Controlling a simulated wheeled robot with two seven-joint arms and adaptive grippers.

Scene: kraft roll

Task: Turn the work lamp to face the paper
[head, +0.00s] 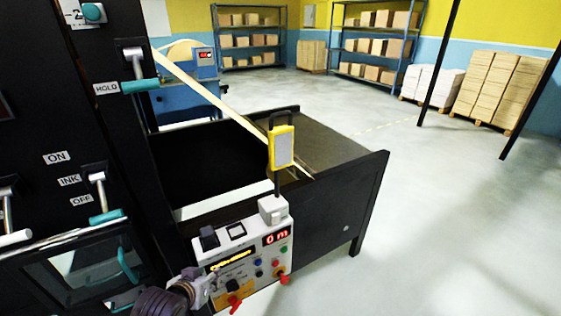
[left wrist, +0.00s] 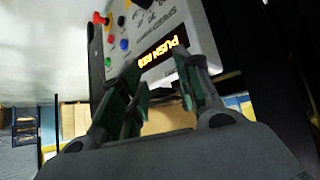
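The work lamp (head: 282,148) has a yellow frame and a pale flat panel. It stands on a dark stem above the grey control box (head: 247,254), and its panel faces toward my head camera. The kraft paper (head: 225,107) runs as a narrow band from the roll at the back left down behind the lamp. My left gripper (head: 208,284) is low, at the lower left of the control box and well below the lamp. In the left wrist view its fingers (left wrist: 163,78) are apart with nothing seen between them. My right gripper is not in view.
A tall black machine (head: 60,130) with levers fills the left. A black frame (head: 330,215) holds a dark bed behind the control box. Shelves (head: 375,45) and stacked boxes (head: 495,88) stand far back. The floor to the right is clear.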

